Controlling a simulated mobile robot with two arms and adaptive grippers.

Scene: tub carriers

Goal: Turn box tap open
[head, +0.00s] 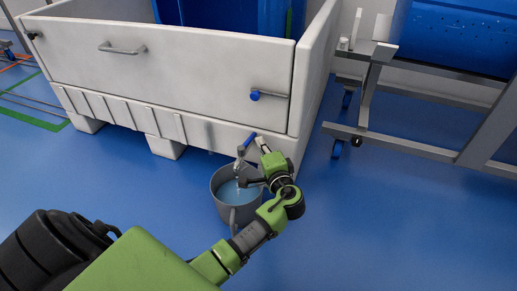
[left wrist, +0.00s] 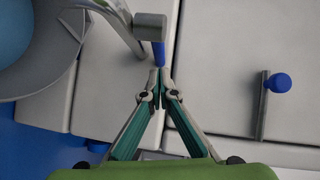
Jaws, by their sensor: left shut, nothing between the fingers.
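The box tap (head: 240,166) sticks out low on the front of the white box, near its right corner. Its blue handle (head: 249,140) slants up and to the right. My left gripper (head: 262,144) is shut and empty, just right of the handle. In the left wrist view the closed fingertips (left wrist: 159,78) lie right at the end of the blue handle (left wrist: 158,54); I cannot tell whether they touch. The grey tap body (left wrist: 150,26) shows above. A grey bucket (head: 222,183) with blue liquid stands under the tap. My right gripper is not in view.
The white box (head: 190,75) fills the back, with a blue-knobbed latch (head: 256,95) above the tap. A metal stand (head: 362,92) on wheels carries a blue drum (head: 455,38) at right. Blue floor (head: 370,220) is clear at front right.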

